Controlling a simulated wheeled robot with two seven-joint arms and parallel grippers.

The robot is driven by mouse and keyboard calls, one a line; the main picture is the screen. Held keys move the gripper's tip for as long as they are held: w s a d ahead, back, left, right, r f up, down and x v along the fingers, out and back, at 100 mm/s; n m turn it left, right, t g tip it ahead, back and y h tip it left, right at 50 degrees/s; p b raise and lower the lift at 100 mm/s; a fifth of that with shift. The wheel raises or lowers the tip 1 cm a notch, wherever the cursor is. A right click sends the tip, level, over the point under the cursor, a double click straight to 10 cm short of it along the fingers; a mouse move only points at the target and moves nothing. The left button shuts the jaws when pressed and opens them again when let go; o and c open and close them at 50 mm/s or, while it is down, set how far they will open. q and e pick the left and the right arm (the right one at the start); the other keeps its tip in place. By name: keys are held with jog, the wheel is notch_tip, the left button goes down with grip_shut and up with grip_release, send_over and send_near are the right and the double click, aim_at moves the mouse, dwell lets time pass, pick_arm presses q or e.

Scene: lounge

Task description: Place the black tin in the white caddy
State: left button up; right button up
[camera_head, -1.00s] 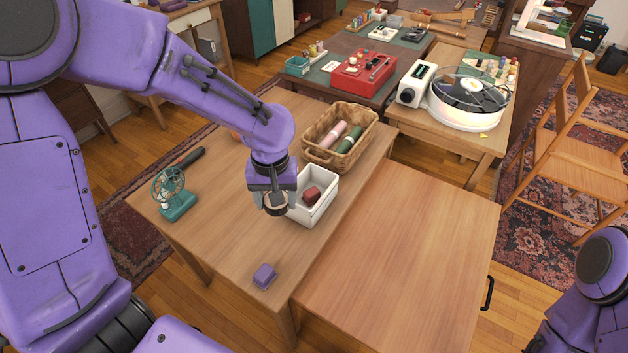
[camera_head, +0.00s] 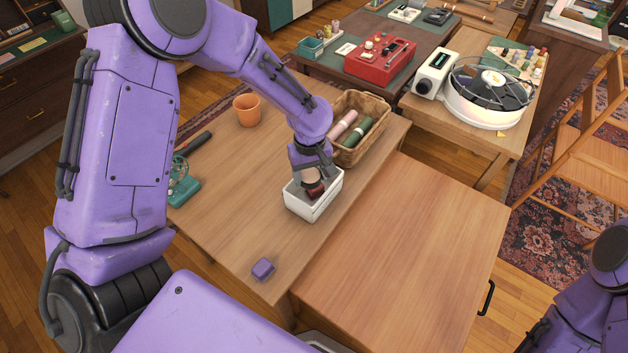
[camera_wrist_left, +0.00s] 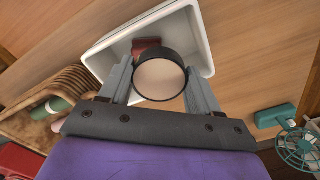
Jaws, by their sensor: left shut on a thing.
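The white caddy (camera_head: 318,207) stands on the wooden table, with a dark red object (camera_wrist_left: 146,45) inside it. My left gripper (camera_head: 313,182) is over the caddy and shut on the black tin (camera_head: 312,185). In the left wrist view, the round black tin (camera_wrist_left: 160,75) with a pale face sits between the two grey fingers, in front of the caddy's opening (camera_wrist_left: 101,68). The tin partly hides the red object. I cannot tell whether the tin touches anything in the caddy. My right gripper is out of view.
A wicker basket (camera_head: 376,138) with pink and green rolls stands just behind the caddy. An orange pot (camera_head: 247,110), a teal fan (camera_head: 184,188) and a purple block (camera_head: 263,268) are on the same table. The adjoining tabletop (camera_head: 400,240) at right is clear.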

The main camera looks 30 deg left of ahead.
aim_at(314, 182)
pick_arm(q)
jog(key=shift+w+d+f, duration=0.1)
jog(key=shift+w+f, duration=0.2)
jog(key=shift+f, duration=0.1)
jog(key=shift+w+f+p, duration=0.2)
jog(key=shift+f+p, duration=0.1)
jog(key=shift+f, duration=1.5)
jog(key=shift+d+f, duration=0.1)
jog(key=o, duration=0.9)
jog(key=shift+f, duration=0.1)
jog(key=shift+c, duration=0.2)
notch_tip(314, 182, up, 12)
jog(key=shift+r, duration=0.25)
